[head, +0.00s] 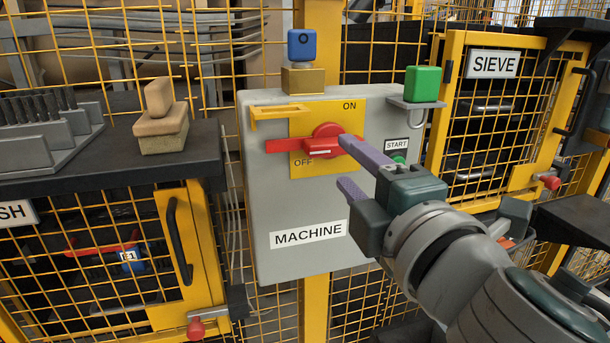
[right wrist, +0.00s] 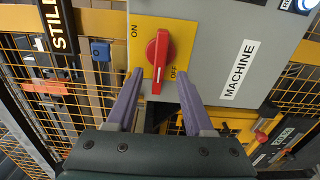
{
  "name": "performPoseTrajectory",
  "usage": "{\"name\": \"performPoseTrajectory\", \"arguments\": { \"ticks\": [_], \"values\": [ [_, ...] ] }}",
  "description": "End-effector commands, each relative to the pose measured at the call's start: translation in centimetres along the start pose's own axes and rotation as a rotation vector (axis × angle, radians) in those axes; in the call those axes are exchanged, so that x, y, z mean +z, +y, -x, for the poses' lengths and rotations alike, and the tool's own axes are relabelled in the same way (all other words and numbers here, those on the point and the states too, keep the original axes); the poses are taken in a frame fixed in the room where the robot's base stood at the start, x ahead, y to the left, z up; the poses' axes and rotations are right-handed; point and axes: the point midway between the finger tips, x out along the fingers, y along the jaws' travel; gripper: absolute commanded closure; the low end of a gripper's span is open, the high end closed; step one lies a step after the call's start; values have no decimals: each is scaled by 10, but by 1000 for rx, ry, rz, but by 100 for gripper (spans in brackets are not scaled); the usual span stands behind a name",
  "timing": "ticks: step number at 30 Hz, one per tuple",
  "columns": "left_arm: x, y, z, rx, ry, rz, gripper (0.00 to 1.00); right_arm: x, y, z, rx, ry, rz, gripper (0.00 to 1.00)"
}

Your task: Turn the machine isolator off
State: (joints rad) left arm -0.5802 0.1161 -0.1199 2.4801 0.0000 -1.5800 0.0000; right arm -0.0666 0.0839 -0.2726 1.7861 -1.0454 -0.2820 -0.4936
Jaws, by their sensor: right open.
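The machine isolator is a red rotary handle (head: 325,131) on a yellow plate (head: 338,112), with ON printed at upper right and OFF at lower left. The handle lies roughly level, reaching towards the left. It also shows in the right wrist view (right wrist: 158,54), where the picture is turned sideways. The plate sits on a grey box (head: 280,205) labelled MACHINE. My right gripper (head: 347,164) is open and empty, just to the right of the handle. Its upper finger overlaps the handle's edge in the head view; contact cannot be told. My left gripper is out of view.
A green block (head: 422,83) rests on a small bracket right of the box, above the START button (head: 399,158). A blue block (head: 302,45) stands on a yellow block above. A dark bench (head: 190,158) holds tan blocks at left. Yellow mesh cages stand on both sides.

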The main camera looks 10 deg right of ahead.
Motion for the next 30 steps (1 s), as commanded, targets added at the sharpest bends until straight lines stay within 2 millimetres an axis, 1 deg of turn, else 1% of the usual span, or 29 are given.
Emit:
{"name": "performPoseTrajectory", "arguments": {
  "ticks": [1,3,6,9,13,22,23,26,27,29,30],
  "values": [
    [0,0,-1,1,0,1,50,0,-2,11,-2,0,0,48],
    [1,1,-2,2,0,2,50,0,-2,24,-2,0,0,48],
    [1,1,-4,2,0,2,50,0,-2,38,-2,0,1,48],
    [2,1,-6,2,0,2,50,0,-1,47,0,0,2,48],
    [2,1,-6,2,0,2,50,0,0,51,1,-1,2,48],
    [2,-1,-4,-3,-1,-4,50,2,1,52,-4,-8,-10,48],
    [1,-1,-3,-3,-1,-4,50,5,1,53,-12,-19,-27,48],
    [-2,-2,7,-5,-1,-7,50,27,1,61,-78,-113,-164,48],
    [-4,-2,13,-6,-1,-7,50,39,-1,68,-127,-175,-258,48],
    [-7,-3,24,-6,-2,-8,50,58,-10,84,-222,-287,-430,48],
    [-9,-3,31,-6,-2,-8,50,68,-18,98,-296,-365,-552,48]
  ]
}}
